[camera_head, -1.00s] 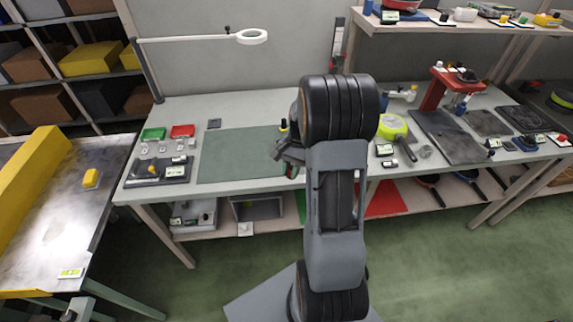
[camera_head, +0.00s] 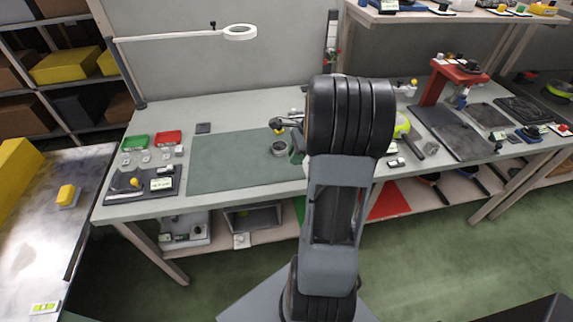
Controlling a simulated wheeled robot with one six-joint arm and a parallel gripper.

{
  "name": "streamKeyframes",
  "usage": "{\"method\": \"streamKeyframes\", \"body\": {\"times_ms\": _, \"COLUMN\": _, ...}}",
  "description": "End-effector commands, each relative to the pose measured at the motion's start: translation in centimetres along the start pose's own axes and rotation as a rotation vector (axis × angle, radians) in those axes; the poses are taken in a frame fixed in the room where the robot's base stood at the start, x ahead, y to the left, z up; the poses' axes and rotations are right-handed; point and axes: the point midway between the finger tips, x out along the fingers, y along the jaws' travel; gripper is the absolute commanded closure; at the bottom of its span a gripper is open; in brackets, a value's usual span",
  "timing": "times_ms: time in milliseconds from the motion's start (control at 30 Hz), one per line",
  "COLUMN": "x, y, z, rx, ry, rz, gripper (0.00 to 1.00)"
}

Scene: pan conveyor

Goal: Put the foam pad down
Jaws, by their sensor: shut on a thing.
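My gripper (camera_head: 279,125) shows only in part at the left of my dark arm, over the back right part of the green work mat (camera_head: 230,165). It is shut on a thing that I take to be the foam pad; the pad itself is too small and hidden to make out. A small round grey part (camera_head: 279,148) shows just below the gripper, on or above the mat; I cannot tell if it touches the mat. My arm hides the bench right of the mat.
A green tray (camera_head: 137,142) and a red tray (camera_head: 167,138) stand left of the mat, with a small dark square (camera_head: 203,128) nearby. A lamp (camera_head: 240,32) hangs over the bench. A red press (camera_head: 440,85) stands at the right. Most of the mat is clear.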

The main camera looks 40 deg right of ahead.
Motion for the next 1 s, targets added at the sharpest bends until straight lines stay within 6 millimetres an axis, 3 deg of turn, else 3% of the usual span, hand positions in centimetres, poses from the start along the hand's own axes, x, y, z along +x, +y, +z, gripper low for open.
{"method": "streamKeyframes", "body": {"times_ms": 200, "x": 3.1, "y": -1.9, "z": 0.1, "rx": -0.003, "ry": 0.000, "rz": 0.002, "gripper": 0.98}}
{"method": "streamKeyframes", "body": {"times_ms": 533, "x": 4.6, "y": -2.9, "z": 0.2, "rx": -0.006, "ry": 0.001, "rz": 0.002, "gripper": 0.98}}
{"method": "streamKeyframes", "body": {"times_ms": 800, "x": 7.6, "y": -3.1, "z": -0.8, "rx": -0.005, "ry": 0.000, "rz": 0.002, "gripper": 0.98}}
{"method": "streamKeyframes", "body": {"times_ms": 1000, "x": 7.7, "y": -3.1, "z": -0.9, "rx": -0.006, "ry": 0.001, "rz": 0.000, "gripper": 0.98}}
